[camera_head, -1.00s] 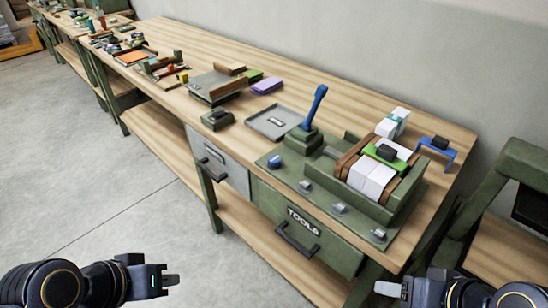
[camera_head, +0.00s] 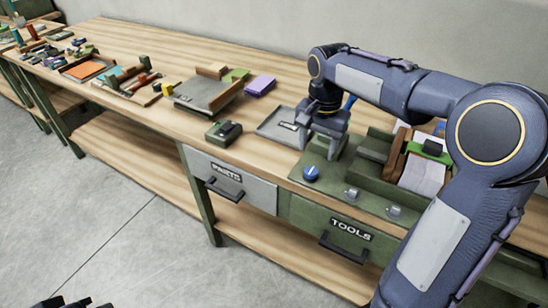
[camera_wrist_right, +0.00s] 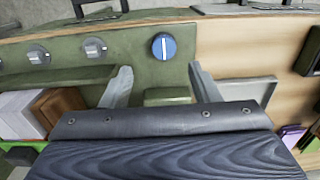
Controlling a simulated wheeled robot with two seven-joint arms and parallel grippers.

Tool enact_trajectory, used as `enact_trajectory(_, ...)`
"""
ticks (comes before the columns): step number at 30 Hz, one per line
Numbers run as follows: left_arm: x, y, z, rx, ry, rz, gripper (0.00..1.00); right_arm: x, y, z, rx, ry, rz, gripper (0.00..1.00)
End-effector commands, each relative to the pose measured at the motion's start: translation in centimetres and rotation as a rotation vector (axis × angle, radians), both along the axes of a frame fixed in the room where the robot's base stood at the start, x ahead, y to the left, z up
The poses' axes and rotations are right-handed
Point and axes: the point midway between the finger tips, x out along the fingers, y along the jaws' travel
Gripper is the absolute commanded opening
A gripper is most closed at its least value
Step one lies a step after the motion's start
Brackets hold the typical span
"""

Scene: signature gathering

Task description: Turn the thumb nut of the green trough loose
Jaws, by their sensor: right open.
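The green trough (camera_head: 372,184) is on the right of the bench, holding white paper and brown blocks. A green bridge (camera_head: 411,146) with a black nut (camera_head: 432,147) spans the paper; both show at the lower left in the right wrist view (camera_wrist_right: 22,155). A blue round knob (camera_head: 311,173) with a white line sits on the green base plate in front, and shows at top centre in the wrist view (camera_wrist_right: 163,46). My right gripper (camera_head: 319,146) is open and empty above the plate, behind the blue knob. A dark piece of my left arm shows at the bottom left edge; its jaws are not discernible.
Several grey knobs (camera_head: 352,194) line the plate's front edge. The blue lever (camera_head: 349,102) is mostly hidden behind my right arm. A grey tray (camera_head: 275,127) and a dark green box (camera_head: 223,132) lie left.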

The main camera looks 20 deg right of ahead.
Motion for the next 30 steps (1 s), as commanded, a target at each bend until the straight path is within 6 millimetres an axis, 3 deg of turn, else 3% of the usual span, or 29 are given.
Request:
enact_trajectory(5,0.0,0.0,-0.1,0.000,0.001,0.000,0.00,0.5,-0.1,-1.2,-0.013,0.014,-0.020,0.56)
enact_trajectory(18,0.0,0.0,-0.2,0.000,0.001,0.000,0.00,0.5,-0.1,-7.4,-0.010,0.012,-0.018,0.56)
enact_trajectory(29,0.0,0.0,-0.2,0.000,0.000,0.000,0.00,0.5,-0.1,-8.0,-0.010,0.009,-0.017,0.56)
enact_trajectory(30,0.0,0.0,-0.2,0.000,0.000,0.000,0.00,0.5,-0.1,-8.0,-0.010,0.009,-0.017,0.51)
